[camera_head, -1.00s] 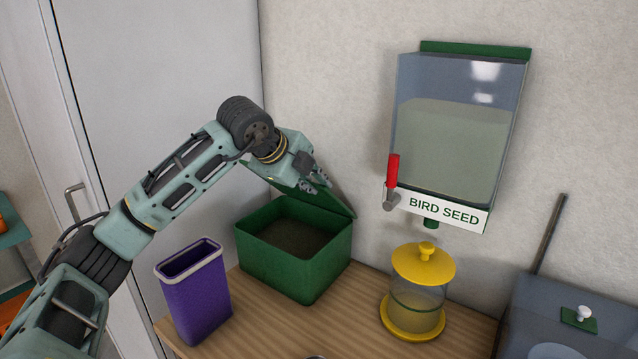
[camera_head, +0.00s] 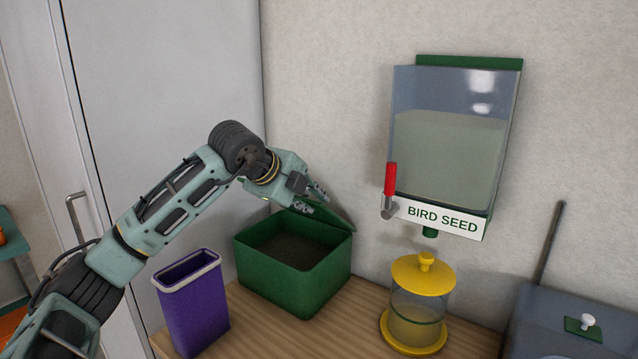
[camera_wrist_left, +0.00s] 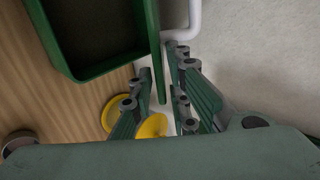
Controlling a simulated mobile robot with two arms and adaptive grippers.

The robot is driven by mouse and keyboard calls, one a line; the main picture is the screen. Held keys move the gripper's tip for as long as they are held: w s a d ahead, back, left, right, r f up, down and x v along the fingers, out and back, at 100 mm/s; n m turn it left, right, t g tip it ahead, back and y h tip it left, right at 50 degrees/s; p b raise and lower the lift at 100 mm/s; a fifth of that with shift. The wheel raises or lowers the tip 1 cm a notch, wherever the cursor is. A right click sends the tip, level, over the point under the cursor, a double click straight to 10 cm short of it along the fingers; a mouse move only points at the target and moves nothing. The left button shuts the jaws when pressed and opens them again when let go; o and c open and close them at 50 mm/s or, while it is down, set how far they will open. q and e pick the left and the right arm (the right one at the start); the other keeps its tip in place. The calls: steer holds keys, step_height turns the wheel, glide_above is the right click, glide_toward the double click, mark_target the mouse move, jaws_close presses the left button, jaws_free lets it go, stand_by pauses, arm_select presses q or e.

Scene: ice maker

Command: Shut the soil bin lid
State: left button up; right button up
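The green soil bin (camera_head: 300,285) stands on the wooden counter with dark soil inside. Its green lid (camera_head: 335,216) is raised and tilted up along the bin's back right side. My left gripper (camera_head: 312,198) is at the lid's upper edge, over the back of the bin. The bin's rim and soil also show there (camera_wrist_left: 95,70). My right gripper is not in view.
A purple bin (camera_head: 195,305) stands left of the soil bin. A yellow-lidded clear jar (camera_head: 417,310) stands to the right, below the wall-mounted bird seed dispenser (camera_head: 450,150) with its red handle. A grey-blue container (camera_head: 560,320) is at the far right.

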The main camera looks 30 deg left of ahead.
arm_select(q)
steer(key=shift+o, duration=0.9)
steer(key=shift+r, duration=0.1)
steer(key=d+v, duration=0.1)
steer(key=v, duration=0.6)
steer(key=shift+a, duration=0.5)
steer(key=shift+s, duration=0.1)
